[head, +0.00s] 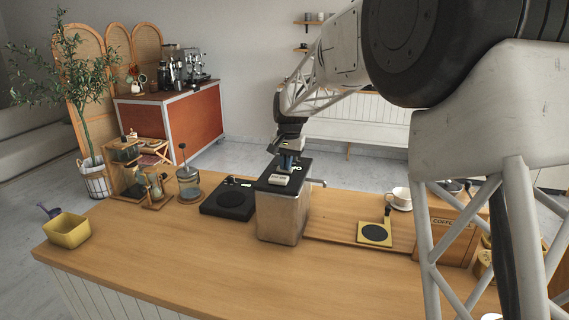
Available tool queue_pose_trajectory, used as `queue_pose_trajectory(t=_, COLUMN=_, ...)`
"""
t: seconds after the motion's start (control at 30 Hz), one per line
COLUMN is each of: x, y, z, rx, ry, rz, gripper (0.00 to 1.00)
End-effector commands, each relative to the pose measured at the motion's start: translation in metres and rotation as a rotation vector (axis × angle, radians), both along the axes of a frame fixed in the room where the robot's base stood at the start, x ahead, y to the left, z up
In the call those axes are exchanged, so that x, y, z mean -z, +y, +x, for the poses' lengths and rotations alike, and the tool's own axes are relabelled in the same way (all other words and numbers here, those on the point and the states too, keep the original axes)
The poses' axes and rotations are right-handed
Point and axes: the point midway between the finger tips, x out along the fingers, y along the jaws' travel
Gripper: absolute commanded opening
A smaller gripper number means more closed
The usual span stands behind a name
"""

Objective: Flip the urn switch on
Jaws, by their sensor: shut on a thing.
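The urn (281,217) is a boxy, brushed-metal container with a black top, standing on the wooden counter near the middle of the head view. A small cream plate (278,179) lies on its top, toward the front. My gripper (286,166) reaches down from above to the top of the urn, just behind the cream plate. Its bluish fingers are shut on a small part there, which appears to be the urn switch. The fingers hide most of that part, so I cannot tell the switch's position.
A black flat device (228,200) sits close left of the urn. A glass press (188,184) stands farther left, and a yellow bin (67,230) at the far left. A yellow-and-black scale (375,234) and a white cup (401,197) are right. The front counter is clear.

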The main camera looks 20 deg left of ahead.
Motion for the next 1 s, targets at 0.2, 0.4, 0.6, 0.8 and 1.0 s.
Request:
queue_pose_trajectory(t=0.2, x=0.002, y=-0.001, z=0.0, rx=0.001, ry=0.003, rz=-0.002, gripper=0.0)
queue_pose_trajectory(t=0.4, x=-0.003, y=-0.001, z=0.0, rx=0.001, ry=0.002, rz=-0.001, gripper=0.0)
queue_pose_trajectory(t=0.6, x=-0.021, y=-0.002, z=0.0, rx=0.0, ry=-0.001, rz=0.0, gripper=0.0)
queue_pose_trajectory(t=0.8, x=-0.051, y=-0.005, z=0.0, rx=0.0, ry=-0.002, rz=0.001, gripper=0.0)
queue_pose_trajectory(t=1.0, x=-0.086, y=-0.009, z=0.0, rx=0.0, ry=-0.002, rz=0.001, gripper=0.0)
